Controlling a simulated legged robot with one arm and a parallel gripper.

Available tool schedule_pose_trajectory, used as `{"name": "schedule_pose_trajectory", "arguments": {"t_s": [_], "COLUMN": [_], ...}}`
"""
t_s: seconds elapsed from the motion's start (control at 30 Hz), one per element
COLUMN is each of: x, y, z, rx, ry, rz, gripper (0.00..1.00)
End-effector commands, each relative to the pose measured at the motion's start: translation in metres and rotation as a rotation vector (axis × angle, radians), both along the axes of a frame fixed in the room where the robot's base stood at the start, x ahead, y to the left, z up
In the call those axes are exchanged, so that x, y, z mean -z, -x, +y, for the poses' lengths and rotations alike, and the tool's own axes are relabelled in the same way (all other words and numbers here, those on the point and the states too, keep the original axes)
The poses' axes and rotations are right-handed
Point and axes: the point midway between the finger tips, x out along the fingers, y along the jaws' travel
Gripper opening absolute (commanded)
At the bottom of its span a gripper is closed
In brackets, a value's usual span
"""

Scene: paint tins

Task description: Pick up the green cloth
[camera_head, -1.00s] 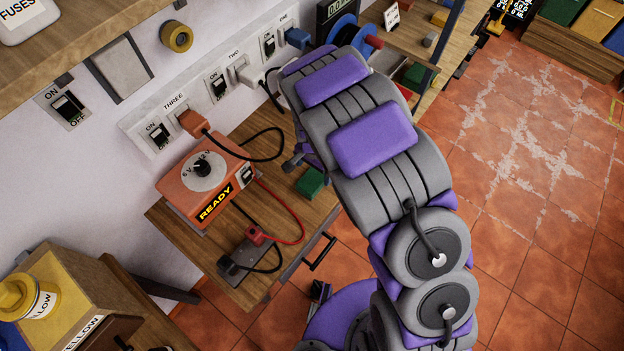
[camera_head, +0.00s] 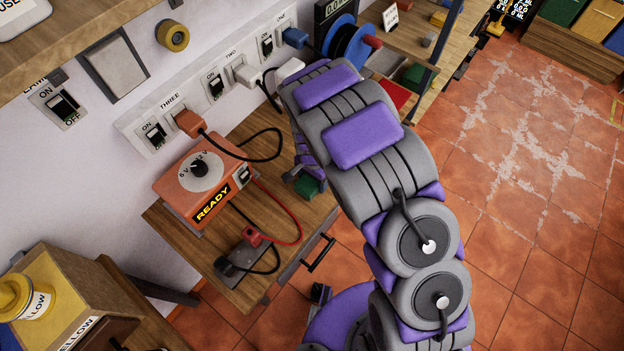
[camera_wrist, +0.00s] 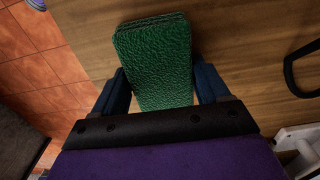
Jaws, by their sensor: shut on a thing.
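The green cloth (camera_wrist: 155,60) is a folded, textured block in the wrist view, between the two dark blue fingers of my gripper (camera_wrist: 162,88). My gripper is shut on it, with a finger at each side. In the head view the cloth (camera_head: 309,186) shows as a small green piece at the right part of the wooden bench top (camera_head: 190,240), partly hidden by my gripper (camera_head: 303,177). I cannot tell whether the cloth touches the wood.
An orange charger box (camera_head: 204,178) marked READY stands left of the cloth, with red and black leads to a dark block (camera_head: 243,258). A black handle (camera_head: 319,253) juts from the bench's front. Wall sockets (camera_head: 210,85) with plugged cables run behind. A blue spool (camera_head: 349,43) stands farther back.

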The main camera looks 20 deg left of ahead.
Motion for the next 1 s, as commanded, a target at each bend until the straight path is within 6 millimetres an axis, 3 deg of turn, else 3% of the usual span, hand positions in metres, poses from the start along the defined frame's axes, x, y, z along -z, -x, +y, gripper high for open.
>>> {"name": "schedule_pose_trajectory", "arguments": {"t_s": [0.27,0.57,0.77,0.9,1.0], "x": [0.001,-0.002,-0.017,-0.037,-0.038], "y": [0.000,0.000,0.000,0.000,0.010], "z": [0.002,0.002,0.001,0.001,-0.007], "rx": [0.000,0.000,0.000,0.001,0.002], "ry": [0.002,0.001,0.001,0.000,0.001], "rz": [0.000,-0.001,0.000,-0.001,0.002], "gripper": [0.44,0.44,0.44,0.44,0.44]}}
